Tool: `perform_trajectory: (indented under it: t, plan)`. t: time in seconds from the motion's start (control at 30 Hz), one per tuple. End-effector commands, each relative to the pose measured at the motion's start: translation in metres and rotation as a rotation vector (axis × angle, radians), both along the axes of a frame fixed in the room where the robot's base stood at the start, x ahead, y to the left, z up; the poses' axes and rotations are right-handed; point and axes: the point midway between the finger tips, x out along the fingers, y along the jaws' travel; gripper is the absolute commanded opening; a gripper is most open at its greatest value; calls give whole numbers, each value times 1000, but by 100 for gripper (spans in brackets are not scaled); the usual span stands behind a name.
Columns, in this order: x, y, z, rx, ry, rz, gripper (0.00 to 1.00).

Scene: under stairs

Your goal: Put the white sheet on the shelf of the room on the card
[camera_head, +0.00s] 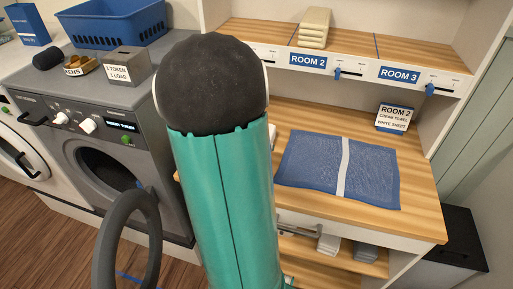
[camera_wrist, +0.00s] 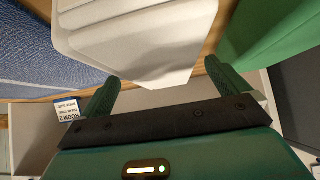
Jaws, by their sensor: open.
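A white folded stack (camera_wrist: 135,35), which looks like the white sheet, fills the upper middle of the wrist view. My gripper (camera_wrist: 160,78) is open, with one finger on either side of the stack's near end; I cannot tell if they touch it. In the head view my arm hides the gripper and most of whatever lies behind it; a small white edge (camera_head: 272,133) shows beside the arm on the counter. The card (camera_head: 394,117) stands at the counter's back and reads ROOM 2, cream towel, white sheet. The ROOM 2 shelf (camera_head: 270,33) holds a cream folded stack (camera_head: 314,28).
A blue mat (camera_head: 315,163) with a white stripe lies on the wooden counter (camera_head: 418,205). The ROOM 3 shelf section (camera_head: 410,52) looks bare. White and grey folded items (camera_head: 328,243) lie on a lower shelf. Washing machines (camera_head: 100,150) and a blue basket (camera_head: 110,22) are at left.

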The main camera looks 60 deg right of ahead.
Motion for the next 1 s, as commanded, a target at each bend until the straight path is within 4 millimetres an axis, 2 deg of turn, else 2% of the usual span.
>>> perform_trajectory:
  t: [0.3,0.6,0.9,1.0]
  plan:
    - [1,-25,-26,1,2,-1,100]
    - [2,-27,-28,0,0,0,98]
    - [2,-27,-27,0,0,0,41]
    - [3,-27,-27,-2,-1,-1,41]
